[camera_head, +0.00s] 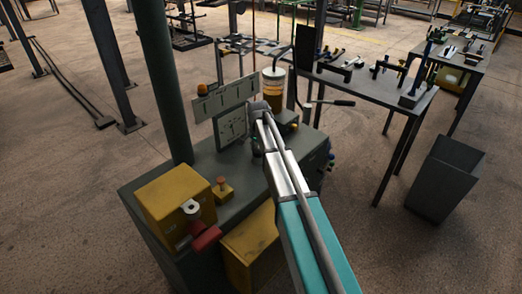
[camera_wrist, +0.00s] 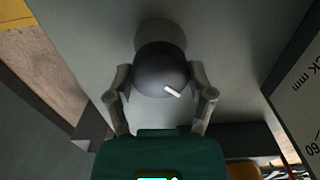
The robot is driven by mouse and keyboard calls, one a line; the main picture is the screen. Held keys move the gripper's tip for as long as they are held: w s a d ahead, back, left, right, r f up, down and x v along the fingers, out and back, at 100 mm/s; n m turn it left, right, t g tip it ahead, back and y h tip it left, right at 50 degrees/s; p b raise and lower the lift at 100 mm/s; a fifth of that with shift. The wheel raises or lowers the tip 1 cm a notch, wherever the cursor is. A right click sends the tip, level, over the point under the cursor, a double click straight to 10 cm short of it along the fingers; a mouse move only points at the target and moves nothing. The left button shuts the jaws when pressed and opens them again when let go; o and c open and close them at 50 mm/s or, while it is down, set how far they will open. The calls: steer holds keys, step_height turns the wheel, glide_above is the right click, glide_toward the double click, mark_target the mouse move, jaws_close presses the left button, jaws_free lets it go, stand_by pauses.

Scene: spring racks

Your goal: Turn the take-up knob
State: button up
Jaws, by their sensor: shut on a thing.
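The take-up knob (camera_wrist: 158,66) is a dark round knob with a short white mark on its lower right, on a grey surface in the wrist view. My gripper (camera_wrist: 162,84) has one finger on each side of it and is shut on it. In the head view my gripper (camera_head: 258,112) is at the machine's (camera_head: 222,163) upper part, beside the pale dial plates. The arm and gripper hide the knob there.
A pale plate (camera_wrist: 299,92) with "mm" lettering stands close on the right in the wrist view. A yellow box (camera_head: 172,205) with a red knob (camera_head: 206,238), an orange button (camera_head: 221,184) and a jar of amber liquid (camera_head: 273,84) are on the machine. A tool table (camera_head: 385,92) stands behind right.

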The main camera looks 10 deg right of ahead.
steer(key=m, duration=0.6)
steer(key=shift+w, duration=0.2)
steer(key=shift+m, duration=0.3)
steer(key=o, duration=1.1)
steer(key=shift+s, duration=0.1)
steer(key=shift+r, duration=0.1)
